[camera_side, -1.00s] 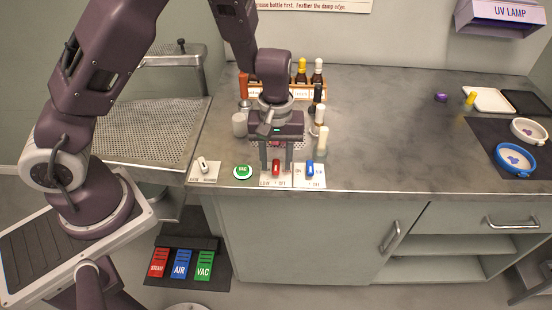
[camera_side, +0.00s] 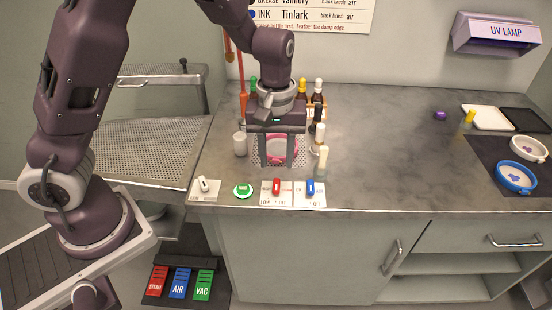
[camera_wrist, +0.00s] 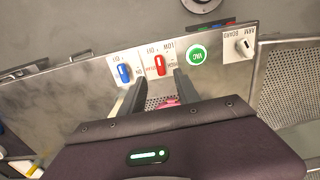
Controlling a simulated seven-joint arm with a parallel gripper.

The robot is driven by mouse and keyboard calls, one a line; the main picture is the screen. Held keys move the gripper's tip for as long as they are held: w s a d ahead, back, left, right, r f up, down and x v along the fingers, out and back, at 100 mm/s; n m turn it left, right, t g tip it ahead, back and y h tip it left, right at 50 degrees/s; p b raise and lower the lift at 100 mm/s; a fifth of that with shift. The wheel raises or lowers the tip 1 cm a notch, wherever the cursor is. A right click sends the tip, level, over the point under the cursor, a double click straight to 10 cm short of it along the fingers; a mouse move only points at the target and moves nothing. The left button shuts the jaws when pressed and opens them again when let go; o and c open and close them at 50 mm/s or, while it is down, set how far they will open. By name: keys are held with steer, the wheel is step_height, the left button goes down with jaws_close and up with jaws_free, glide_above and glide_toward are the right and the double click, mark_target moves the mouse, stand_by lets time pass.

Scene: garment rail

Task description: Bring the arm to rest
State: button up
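The red switch (camera_side: 276,187), blue switch (camera_side: 310,188), green VAC button (camera_side: 243,190) and white knob (camera_side: 203,184) sit along the front edge, clear of the fingers.
Bottles (camera_side: 318,92) stand in a rack behind my gripper, with brushes (camera_side: 323,160) at its right and a white cup (camera_side: 240,144) at its left. The counter's middle (camera_side: 400,150) is clear.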

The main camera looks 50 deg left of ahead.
steer(key=s+r+m+t+h, duration=0.1)
steer(key=s+r+m, duration=0.1)
steer(key=s+r, duration=0.3)
steer(key=s+r+m+t+h, duration=0.1)
steer(key=s+r+m, duration=0.1)
steer(key=r, duration=0.5)
steer(key=s+a+r+m+t+y, duration=0.1)
steer(key=s+r+m, duration=0.1)
steer(key=s, duration=0.5)
steer(key=s+a+r+m+t+y, duration=0.1)
steer(key=s+a+r+m+t, duration=0.1)
steer(key=s, duration=0.4)
steer(key=shift+s+r+m+t, duration=0.35)
steer(key=shift+r+m, duration=0.25)
steer(key=shift+r, duration=0.1)
